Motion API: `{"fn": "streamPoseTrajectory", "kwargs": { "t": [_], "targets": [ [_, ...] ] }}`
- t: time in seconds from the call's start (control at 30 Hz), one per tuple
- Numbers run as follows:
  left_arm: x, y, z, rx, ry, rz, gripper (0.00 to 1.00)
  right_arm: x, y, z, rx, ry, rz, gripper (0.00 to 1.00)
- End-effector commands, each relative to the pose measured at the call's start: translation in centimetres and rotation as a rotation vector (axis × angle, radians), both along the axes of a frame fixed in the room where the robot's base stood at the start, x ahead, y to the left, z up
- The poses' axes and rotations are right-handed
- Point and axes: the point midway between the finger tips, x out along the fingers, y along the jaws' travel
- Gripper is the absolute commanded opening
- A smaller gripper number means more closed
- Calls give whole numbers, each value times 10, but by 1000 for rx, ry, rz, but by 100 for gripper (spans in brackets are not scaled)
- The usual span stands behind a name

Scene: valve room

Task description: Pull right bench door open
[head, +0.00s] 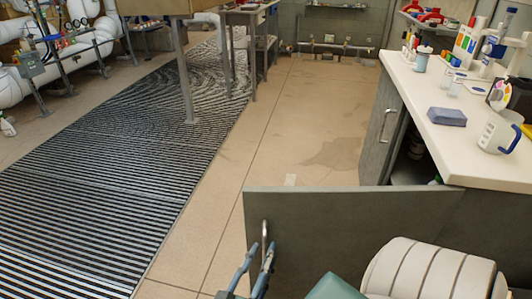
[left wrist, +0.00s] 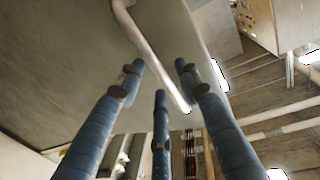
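The right bench door (head: 335,225) is a grey panel swung well out from the bench front, its free edge toward the left. Its metal handle (head: 264,234) is upright near that edge. My left gripper (head: 258,262) is at the handle's lower part. In the left wrist view, the blue fingers of the left gripper (left wrist: 160,76) are spread apart, with the handle (left wrist: 150,55) passing between and beyond them; contact cannot be told. The door (left wrist: 60,60) fills the left of that view. My right gripper is not in view.
The bench (head: 425,100) has a pale top with a mug (head: 497,134), a blue-grey block (head: 446,116) and bottles. The other door (head: 384,125) has its own handle. Shelf contents show in the opening (head: 416,146). The tan floor (head: 290,130) left of the bench is clear beside a striped grate (head: 120,180).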

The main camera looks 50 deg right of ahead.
Motion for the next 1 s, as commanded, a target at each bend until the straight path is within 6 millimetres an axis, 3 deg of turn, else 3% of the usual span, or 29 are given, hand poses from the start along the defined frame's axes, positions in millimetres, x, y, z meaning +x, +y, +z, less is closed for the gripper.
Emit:
{"fn": "streamPoseTrajectory", "kwargs": {
  "t": [0.3, 0.5, 1.0],
  "targets": [
    [-27, 63, -2, 2, 2, 1, 35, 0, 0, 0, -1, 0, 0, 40],
    [-38, 88, -1, 1, 0, 2, 35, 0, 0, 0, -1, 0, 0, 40],
    [-41, 95, 0, -1, 0, 2, 35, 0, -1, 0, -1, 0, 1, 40]
  ]
}}
